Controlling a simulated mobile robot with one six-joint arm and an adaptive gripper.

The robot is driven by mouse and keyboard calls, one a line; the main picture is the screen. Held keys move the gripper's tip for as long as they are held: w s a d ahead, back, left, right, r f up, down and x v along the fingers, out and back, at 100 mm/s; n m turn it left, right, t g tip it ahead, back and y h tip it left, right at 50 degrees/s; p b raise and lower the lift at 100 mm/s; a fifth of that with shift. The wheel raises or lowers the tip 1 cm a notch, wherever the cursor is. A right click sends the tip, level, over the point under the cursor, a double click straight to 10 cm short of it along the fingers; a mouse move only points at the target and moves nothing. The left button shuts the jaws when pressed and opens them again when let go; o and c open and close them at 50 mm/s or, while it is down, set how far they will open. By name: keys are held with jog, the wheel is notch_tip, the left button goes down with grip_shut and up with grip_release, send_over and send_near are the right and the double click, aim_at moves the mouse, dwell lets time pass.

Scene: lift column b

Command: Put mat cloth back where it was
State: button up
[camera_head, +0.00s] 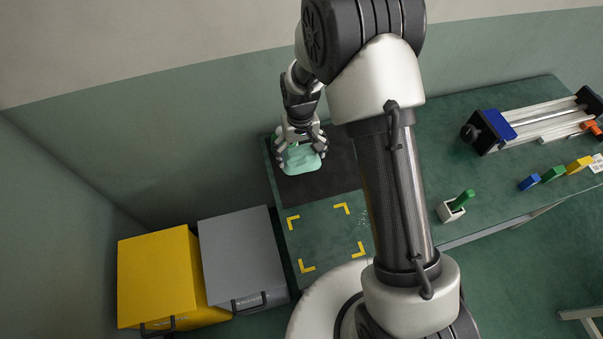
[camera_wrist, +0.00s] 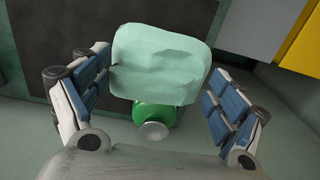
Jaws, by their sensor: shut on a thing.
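The mat cloth (camera_head: 301,158) is a pale mint-green, rounded, crumpled piece. In the head view it shows at my gripper (camera_head: 299,145), over the dark mat (camera_head: 335,160) at the table's far left corner. In the wrist view the cloth (camera_wrist: 160,62) fills the upper middle, between the fingers of my gripper (camera_wrist: 155,100). My gripper is shut on the cloth. A green round part with a grey cap (camera_wrist: 153,125) shows at the cloth's lower edge; I cannot tell whether it is joined to the cloth. I cannot tell whether the cloth touches the mat.
Yellow corner marks (camera_head: 306,265) frame a bare table patch in front of the mat. A grey case (camera_head: 240,255) and a yellow case (camera_head: 160,280) stand left of the table.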

aim_at(301, 178)
notch_tip(301, 178, down, 10)
jog(key=shift+f+b, duration=0.15)
jog(key=shift+b, duration=0.95)
jog(key=shift+f, duration=0.2)
jog(key=o, duration=0.7)
jog(key=shift+o, duration=0.2)
notch_tip(301, 178, up, 13)
jog(key=p, duration=0.3)
jog(key=shift+d+f, duration=0.1)
jog(key=shift+f, duration=0.05)
